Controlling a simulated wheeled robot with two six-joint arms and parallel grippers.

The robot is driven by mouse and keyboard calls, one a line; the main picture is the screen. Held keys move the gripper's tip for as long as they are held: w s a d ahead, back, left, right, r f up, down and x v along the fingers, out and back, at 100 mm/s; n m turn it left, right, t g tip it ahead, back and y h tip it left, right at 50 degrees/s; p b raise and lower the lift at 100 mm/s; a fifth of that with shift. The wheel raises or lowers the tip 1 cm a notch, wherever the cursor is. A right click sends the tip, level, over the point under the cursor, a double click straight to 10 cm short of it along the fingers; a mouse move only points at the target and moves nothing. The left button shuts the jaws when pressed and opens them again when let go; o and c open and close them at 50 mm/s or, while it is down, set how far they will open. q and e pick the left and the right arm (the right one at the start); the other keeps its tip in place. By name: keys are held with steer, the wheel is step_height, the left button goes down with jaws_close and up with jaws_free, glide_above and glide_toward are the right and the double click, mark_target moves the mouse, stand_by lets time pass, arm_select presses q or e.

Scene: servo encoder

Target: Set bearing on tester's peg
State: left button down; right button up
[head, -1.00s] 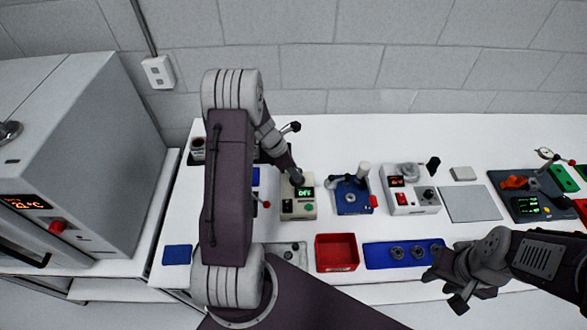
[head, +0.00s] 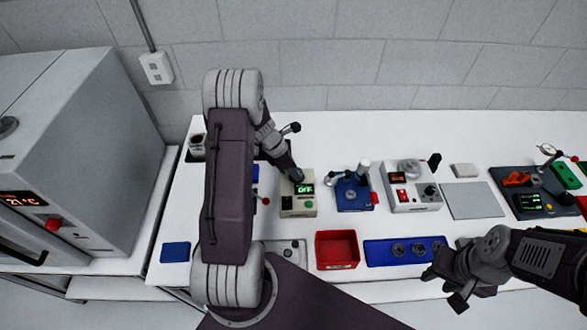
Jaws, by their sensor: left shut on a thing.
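The beige tester (head: 299,203) with a lit green display and a green button stands in the middle of the table. My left gripper (head: 296,175) is at the tester's upper left, pointing down over it. It is shut on a small dark round thing, which looks like the bearing but is mostly hidden by the fingers. The peg is hidden too, and I cannot tell whether bearing and peg touch. Several ring-shaped bearings sit in a row on the blue tray (head: 376,257). My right gripper (head: 452,288) is near that tray's right end; its fingertips are unclear.
A red bin (head: 336,250) stands left of the blue tray. A blue device (head: 353,198) and a white device (head: 411,193) stand right of the tester. A grey plate (head: 471,200) lies further right. A large grey oven (head: 75,150) is at left.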

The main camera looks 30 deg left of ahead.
arm_select(q)
steer(key=c, duration=0.6)
jaws_free()
steer(key=shift+o, duration=0.2)
step_height(320, 180, up, 6)
steer(key=p, duration=0.6)
steer(key=shift+f, duration=0.1)
stand_by(0.3)
